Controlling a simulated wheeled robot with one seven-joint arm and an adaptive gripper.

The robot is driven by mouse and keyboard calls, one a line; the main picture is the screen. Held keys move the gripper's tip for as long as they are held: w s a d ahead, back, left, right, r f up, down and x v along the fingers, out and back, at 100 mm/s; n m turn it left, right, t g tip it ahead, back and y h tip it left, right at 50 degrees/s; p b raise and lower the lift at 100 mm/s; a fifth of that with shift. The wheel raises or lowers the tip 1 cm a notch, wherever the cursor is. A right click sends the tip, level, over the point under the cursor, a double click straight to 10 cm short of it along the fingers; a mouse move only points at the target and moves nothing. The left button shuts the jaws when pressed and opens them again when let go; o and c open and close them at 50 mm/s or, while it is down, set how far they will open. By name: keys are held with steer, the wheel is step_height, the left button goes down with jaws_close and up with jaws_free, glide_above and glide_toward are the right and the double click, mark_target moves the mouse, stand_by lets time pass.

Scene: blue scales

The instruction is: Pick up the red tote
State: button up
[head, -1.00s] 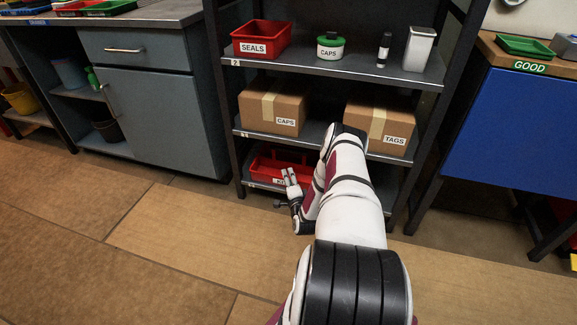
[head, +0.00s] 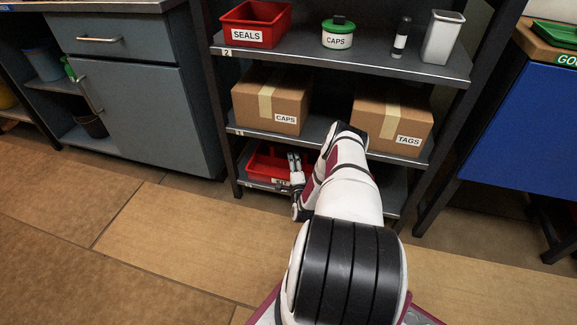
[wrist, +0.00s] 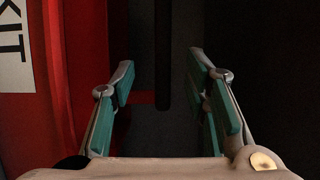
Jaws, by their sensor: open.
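The red tote (head: 262,163) sits on the bottom shelf in the head view, partly hidden behind my gripper and arm. In the wrist view the red tote (wrist: 85,60) fills the left side, with a white label reading "KIT" turned sideways. My gripper (head: 295,160) is at the tote's front right in the head view. In the wrist view my gripper (wrist: 160,65) has its two fingers apart. A dark bar and a thin red strip show between or beyond the fingers; I cannot tell whether the bar is part of the tote. Contact cannot be told.
The middle shelf above holds a CAPS box (head: 270,102) and a TAGS box (head: 392,120). The top shelf holds a red SEALS bin (head: 256,22), a green-lidded CAPS tub (head: 337,34), a dark bottle and a white container. A grey cabinet (head: 150,115) stands left. Floor in front is open.

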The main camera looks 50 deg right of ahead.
mark_target(289, 149)
steer(key=b+x, duration=0.1)
steer(key=x, duration=0.3)
steer(key=shift+w+a+b+x, duration=0.1)
steer(key=shift+b+x, duration=0.45)
steer(key=shift+x, duration=0.35)
steer(key=shift+w+a+b+x, duration=0.1)
steer(key=shift+b+x, duration=0.4)
steer(key=shift+x, duration=0.35)
steer(key=shift+w+a+b+x, duration=0.15)
steer(key=shift+b+x, duration=0.4)
steer(key=shift+x, duration=0.35)
steer(key=shift+r, duration=0.15)
steer(key=shift+s, duration=0.1)
jaws_close()
